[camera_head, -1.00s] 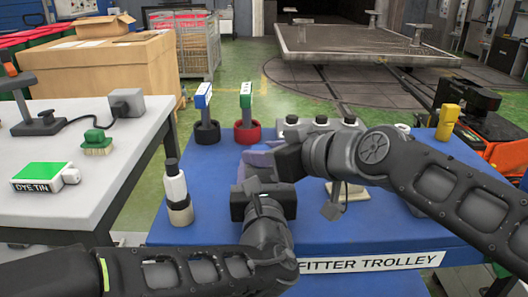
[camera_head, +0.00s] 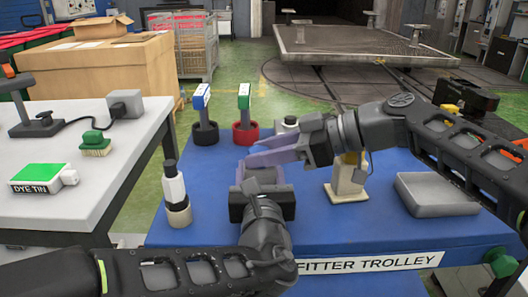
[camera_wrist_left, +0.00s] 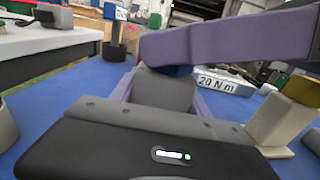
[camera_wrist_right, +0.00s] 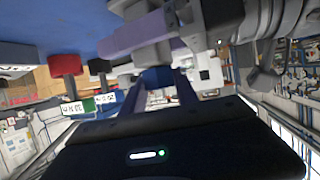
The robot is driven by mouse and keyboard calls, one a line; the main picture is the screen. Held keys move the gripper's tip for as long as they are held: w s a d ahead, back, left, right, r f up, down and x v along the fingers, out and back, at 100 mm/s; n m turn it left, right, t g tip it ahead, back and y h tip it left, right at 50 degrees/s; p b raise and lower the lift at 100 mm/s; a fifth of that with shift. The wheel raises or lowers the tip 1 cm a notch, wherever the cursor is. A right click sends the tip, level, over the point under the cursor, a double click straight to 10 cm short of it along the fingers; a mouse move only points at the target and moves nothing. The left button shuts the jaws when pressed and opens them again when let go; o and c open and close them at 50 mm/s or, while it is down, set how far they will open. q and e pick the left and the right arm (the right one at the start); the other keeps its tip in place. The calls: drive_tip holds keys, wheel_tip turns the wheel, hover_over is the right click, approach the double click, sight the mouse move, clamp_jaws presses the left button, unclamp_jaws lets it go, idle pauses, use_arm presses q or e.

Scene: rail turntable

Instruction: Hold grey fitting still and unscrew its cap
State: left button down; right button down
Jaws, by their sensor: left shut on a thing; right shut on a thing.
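The grey fitting (camera_wrist_left: 165,90) stands between the purple fingers of my left gripper (camera_head: 262,170), which is shut on it low over the blue trolley. A dark blue cap sits at the fitting's top, and it shows in the right wrist view (camera_wrist_right: 158,76). My right gripper (camera_head: 254,157) reaches in from the right and is shut on the cap, its purple fingers crossing just above the left ones. In the head view the fingers hide most of the fitting and cap. I cannot tell whether the cap's thread is loose.
A bottle with a black top (camera_head: 174,185) stands left of my left gripper. Black (camera_head: 206,134) and red (camera_head: 246,134) holders stand behind. A beige stand (camera_head: 347,185) and a grey tray (camera_head: 437,193) are on the right. A white table (camera_head: 110,170) adjoins on the left.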

drive_tip(key=n+g, duration=0.3)
drive_tip(key=g, duration=0.1)
drive_tip(key=shift+w+f+n, duration=0.1)
drive_tip(key=shift+w+n, duration=0.05)
drive_tip(key=shift+n, duration=0.15)
drive_tip(key=c, duration=0.9)
unclamp_jaws()
drive_tip(key=shift+o, duration=0.7)
drive_tip(key=shift+r, duration=2.05)
